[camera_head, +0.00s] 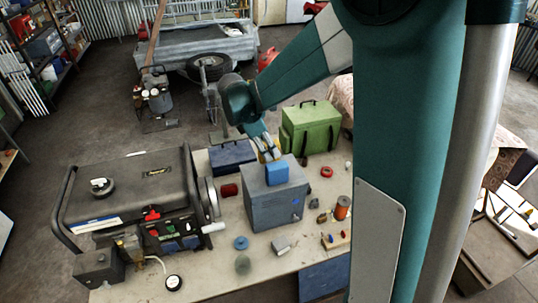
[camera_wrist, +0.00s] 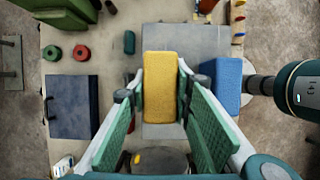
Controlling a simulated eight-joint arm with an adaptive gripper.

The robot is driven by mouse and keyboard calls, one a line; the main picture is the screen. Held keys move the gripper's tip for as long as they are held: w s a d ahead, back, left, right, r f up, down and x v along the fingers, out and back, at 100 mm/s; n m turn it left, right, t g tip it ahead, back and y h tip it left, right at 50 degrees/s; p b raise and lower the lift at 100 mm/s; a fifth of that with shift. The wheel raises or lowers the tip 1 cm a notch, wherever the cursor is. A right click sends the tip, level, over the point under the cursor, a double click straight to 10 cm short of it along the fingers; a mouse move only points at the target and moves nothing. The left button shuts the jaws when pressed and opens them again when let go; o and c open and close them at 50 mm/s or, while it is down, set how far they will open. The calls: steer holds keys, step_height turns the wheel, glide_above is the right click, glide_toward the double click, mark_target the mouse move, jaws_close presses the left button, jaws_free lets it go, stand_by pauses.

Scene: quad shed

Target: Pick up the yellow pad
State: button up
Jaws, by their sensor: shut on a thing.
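The yellow pad (camera_wrist: 160,84) is between the two green fingers of my gripper (camera_wrist: 162,92) in the wrist view, and the fingers are shut on its sides. In the head view a small bit of the yellow pad (camera_head: 269,153) shows at my gripper (camera_head: 267,147), above the far part of the grey metal box (camera_head: 275,212). Whether the pad touches the box top is hard to tell. A blue pad (camera_head: 277,174) lies on the box's near part; it also shows right of the yellow pad in the wrist view (camera_wrist: 227,85).
A generator (camera_head: 130,195) stands left of the box on the table (camera_head: 215,265). A green case (camera_head: 311,127) and a dark blue case (camera_head: 231,156) stand behind. An orange spool (camera_head: 342,207) and small items lie at right. The table's front has some free room.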

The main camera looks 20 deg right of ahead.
steer(key=shift+r, duration=3.6)
